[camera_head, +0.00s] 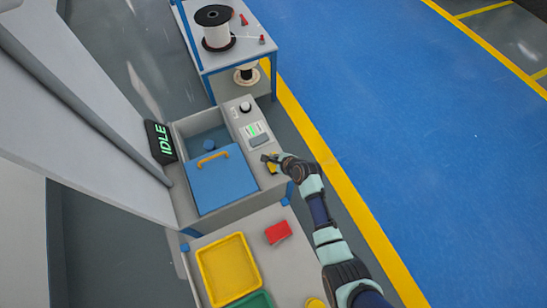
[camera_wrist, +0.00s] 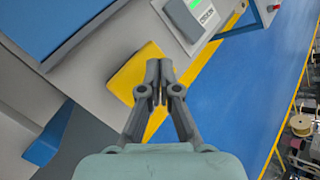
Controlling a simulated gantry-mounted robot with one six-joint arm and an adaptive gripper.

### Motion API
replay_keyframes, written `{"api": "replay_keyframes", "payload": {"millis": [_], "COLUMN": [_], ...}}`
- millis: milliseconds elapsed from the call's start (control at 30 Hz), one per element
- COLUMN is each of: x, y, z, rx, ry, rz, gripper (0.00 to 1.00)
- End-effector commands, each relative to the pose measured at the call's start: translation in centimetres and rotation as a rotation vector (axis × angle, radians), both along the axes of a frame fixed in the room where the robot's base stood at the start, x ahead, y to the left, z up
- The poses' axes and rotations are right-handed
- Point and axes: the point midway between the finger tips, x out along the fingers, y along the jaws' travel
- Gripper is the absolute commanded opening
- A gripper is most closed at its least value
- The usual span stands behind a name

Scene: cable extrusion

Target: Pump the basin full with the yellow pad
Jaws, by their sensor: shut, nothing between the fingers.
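The yellow pad (camera_head: 272,170) sits on the grey machine ledge, right of the basin, and shows in the wrist view (camera_wrist: 133,72). My gripper (camera_head: 266,158) is shut and empty, its fingertips (camera_wrist: 158,68) at the pad's right edge in the wrist view. I cannot tell whether they touch the pad. The grey basin (camera_head: 178,135) is partly covered by a blue lid (camera_head: 222,182) with an orange-yellow handle (camera_head: 212,157). The fill level cannot be told.
A control panel (camera_head: 254,131) with a green-lit screen and a knob lies beyond the pad. A display (camera_head: 160,142) reads IDLE. A table with spools (camera_head: 217,36) stands behind. A nearer table holds a yellow tray (camera_head: 203,270) and a red block (camera_head: 278,232). Blue floor at right is clear.

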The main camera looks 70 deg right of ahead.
Motion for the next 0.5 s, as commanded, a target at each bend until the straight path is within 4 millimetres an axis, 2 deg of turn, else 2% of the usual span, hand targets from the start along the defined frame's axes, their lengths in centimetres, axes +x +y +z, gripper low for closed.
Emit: {"api": "replay_keyframes", "payload": {"millis": [233,500], "x": [0.01,0.01], "y": [-0.02,-0.02], "z": [-0.79,-0.83], "rx": [-0.001,-0.001], "ry": [0.000,0.000], "rz": [-0.001,-0.001], "gripper": [0.00,0.00]}}
